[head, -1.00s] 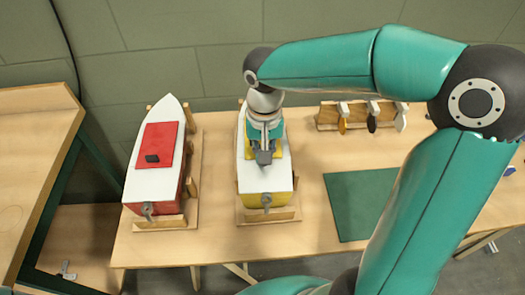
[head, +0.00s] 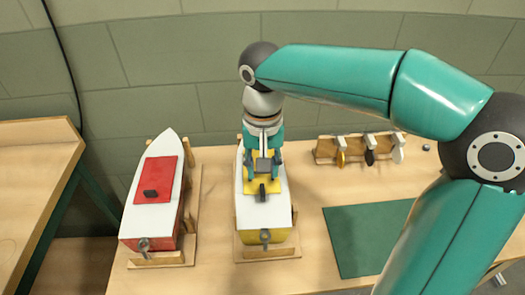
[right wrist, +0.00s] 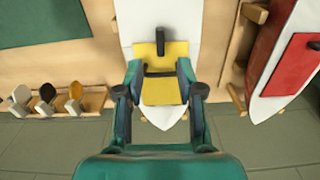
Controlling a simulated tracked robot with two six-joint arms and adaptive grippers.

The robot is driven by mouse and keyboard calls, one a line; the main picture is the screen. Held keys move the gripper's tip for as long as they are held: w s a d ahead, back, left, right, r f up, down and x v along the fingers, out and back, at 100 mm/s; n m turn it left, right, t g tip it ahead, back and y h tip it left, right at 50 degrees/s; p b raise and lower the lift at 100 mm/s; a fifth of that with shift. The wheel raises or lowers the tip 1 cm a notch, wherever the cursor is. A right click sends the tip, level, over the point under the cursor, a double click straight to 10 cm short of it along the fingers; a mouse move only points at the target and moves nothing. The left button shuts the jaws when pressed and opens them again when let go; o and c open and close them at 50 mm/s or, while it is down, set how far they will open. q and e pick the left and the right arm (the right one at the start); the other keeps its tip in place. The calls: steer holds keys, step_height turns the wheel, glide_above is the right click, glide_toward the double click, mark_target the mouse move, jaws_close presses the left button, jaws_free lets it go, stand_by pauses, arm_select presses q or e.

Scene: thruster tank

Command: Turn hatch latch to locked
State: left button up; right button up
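The yellow boat (head: 250,241) has a white deck and a yellow hatch (head: 249,186) on it. A small dark latch (head: 262,191) stands on the hatch, lying along the boat's length. The right wrist view shows the same latch (right wrist: 160,41) on the yellow hatch (right wrist: 146,51), beyond the fingertips. My right gripper (head: 263,176) is above the hatch, its fingers spread either side with nothing held; in the right wrist view, the gripper (right wrist: 159,73) is open and apart from the latch. My left gripper is not in view.
A red boat (head: 133,229) with a red hatch (head: 156,180) sits to the left. A wooden rack (head: 326,150) with several propellers stands at the back right. A green mat (head: 365,240) lies clear at the right. Another bench (head: 35,170) is at far left.

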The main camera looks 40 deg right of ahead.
steer(key=shift+r, duration=2.2)
